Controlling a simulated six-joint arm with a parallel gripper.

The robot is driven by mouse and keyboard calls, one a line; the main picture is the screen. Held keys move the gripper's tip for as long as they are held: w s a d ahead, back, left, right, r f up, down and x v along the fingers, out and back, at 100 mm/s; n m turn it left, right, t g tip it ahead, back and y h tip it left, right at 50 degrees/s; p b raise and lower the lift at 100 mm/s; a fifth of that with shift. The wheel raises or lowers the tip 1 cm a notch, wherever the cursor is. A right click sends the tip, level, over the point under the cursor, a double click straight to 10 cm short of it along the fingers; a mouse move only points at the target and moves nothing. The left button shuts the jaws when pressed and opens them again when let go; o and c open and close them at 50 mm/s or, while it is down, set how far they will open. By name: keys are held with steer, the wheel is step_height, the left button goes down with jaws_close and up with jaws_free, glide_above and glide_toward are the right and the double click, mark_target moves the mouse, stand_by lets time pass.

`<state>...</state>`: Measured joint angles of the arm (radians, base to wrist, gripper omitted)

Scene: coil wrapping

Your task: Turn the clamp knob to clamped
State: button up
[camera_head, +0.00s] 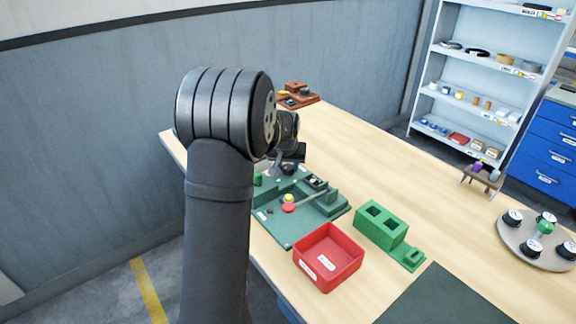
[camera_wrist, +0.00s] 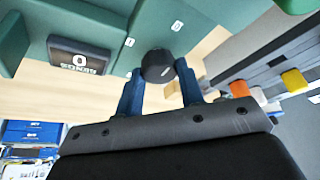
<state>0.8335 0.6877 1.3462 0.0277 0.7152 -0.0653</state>
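The clamp knob (camera_wrist: 157,66) is round and black, on the green fixture in the wrist view. My gripper (camera_wrist: 159,74) has its two blue fingers on either side of the knob, with no clear gap at the tips. In the head view my arm reaches over the far side of the green fixture board (camera_head: 283,233); the fingertips and knob are hard to make out there.
On the wooden table, a red bin (camera_head: 328,257) and a green two-hole block (camera_head: 381,225) stand near the board. The board carries a red and yellow piece (camera_head: 289,203). A round tray (camera_head: 536,254) is at right. Shelves (camera_head: 484,75) stand behind. The table's middle is clear.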

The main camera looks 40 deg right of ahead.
steer(key=c, duration=0.4)
steer(key=n+t+y, duration=0.1)
steer(key=n, duration=0.3)
steer(key=shift+s+d, duration=0.1)
steer(key=shift+d, duration=0.05)
steer(key=n+y, duration=0.1)
steer(key=n, duration=0.3)
steer(key=shift+d+y, duration=0.1)
steer(key=shift+y, duration=0.3)
steer(key=n+y, duration=0.2)
steer(key=n, duration=0.3)
steer(key=shift+d+n, duration=0.1)
steer(key=shift+n, duration=0.2)
steer(key=shift+d+n+g+y, duration=0.1)
steer(key=shift+n+g+y, duration=0.2)
steer(key=shift+n, duration=0.8)
steer(key=shift+n+g+y, duration=0.2)
steer(key=shift+n+y, duration=0.2)
steer(key=shift+n, duration=0.7)
